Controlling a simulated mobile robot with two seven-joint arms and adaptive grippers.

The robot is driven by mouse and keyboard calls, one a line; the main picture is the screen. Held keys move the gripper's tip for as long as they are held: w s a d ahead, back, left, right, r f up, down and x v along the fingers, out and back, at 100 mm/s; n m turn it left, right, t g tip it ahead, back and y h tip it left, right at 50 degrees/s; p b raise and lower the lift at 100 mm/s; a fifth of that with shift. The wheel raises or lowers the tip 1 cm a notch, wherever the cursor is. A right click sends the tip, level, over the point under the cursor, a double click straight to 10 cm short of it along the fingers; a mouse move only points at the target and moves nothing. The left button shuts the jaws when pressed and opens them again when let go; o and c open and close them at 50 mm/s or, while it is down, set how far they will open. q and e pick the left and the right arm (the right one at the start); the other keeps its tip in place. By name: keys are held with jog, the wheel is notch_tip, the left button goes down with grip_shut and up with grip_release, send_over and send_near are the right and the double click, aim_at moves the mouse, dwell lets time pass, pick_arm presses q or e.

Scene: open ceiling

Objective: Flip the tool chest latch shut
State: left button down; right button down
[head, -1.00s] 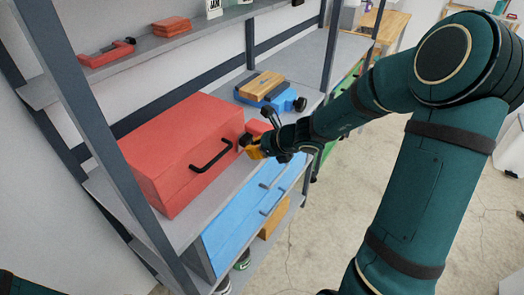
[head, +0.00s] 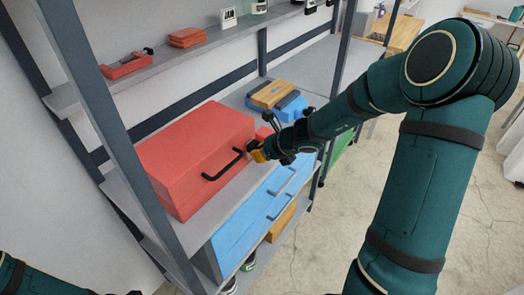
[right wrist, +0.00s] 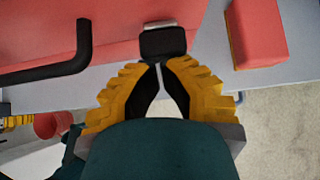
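The red tool chest (head: 190,150) sits closed on the shelf, with a black handle (head: 222,166) on its front. In the right wrist view, the chest front (right wrist: 120,22) fills the top. A black latch (right wrist: 163,43) with a light grey upper edge stands out from it; I cannot tell whether it is fastened. My right gripper (right wrist: 159,66) has yellow fingers with their tips together, just below the latch; contact is unclear. In the head view the right gripper (head: 256,153) is at the chest's right front and largely covers the latch. My left gripper is not in view.
A smaller red box (right wrist: 257,32) lies right of the chest. A blue case with a wooden top (head: 274,95) stands farther along the shelf. Blue drawers (head: 250,215) are below. A dark shelf post (head: 108,140) rises at the left. The floor (head: 330,230) is clear.

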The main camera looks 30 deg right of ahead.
jog(key=shift+w+a+r, duration=0.1)
jog(key=shift+w+r, duration=0.1)
jog(key=shift+r, duration=0.1)
